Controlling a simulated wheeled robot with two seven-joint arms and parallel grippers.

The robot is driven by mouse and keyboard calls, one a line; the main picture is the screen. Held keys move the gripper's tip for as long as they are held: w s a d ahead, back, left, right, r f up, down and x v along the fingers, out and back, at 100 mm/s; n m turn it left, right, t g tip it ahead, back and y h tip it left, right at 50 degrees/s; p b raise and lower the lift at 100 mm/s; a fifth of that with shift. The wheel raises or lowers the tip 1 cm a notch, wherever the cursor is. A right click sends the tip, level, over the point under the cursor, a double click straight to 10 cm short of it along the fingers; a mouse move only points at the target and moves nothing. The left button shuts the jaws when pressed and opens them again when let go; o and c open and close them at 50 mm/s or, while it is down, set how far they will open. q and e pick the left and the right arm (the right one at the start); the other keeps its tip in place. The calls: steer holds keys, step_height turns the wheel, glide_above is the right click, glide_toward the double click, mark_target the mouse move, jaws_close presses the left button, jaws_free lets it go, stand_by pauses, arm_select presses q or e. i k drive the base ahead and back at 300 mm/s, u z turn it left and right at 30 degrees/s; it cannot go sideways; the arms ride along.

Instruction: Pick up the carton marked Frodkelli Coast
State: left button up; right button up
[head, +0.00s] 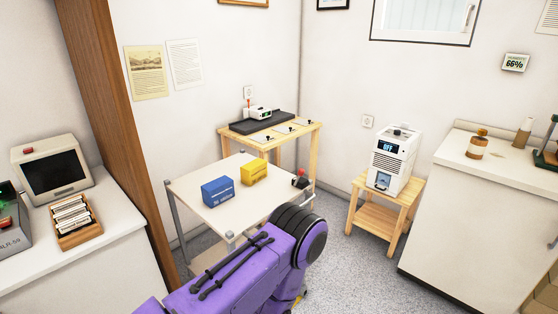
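Two small cartons stand on the white-topped table in the middle of the head view. The blue carton (217,191) is nearer and to the left. The yellow carton (254,172) is a little behind it and to the right. Both carry print on their sides that is too small to read, so I cannot tell which is marked Frodkelli Coast. Neither is touched by a gripper. A purple arm of mine reaches in from the bottom, in front of the table's near right part; its gripper is not visible. No other gripper is in view.
The white table (202,214) also bears a small dark object (301,181) at its right corner. A wooden table (312,128) with a dark tray stands behind. A wooden stool (372,212) holds a white machine (394,160). White counters stand left and right.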

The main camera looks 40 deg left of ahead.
mark_target(256, 170)
steer(key=i, duration=1.9)
steer(key=u, duration=1.4)
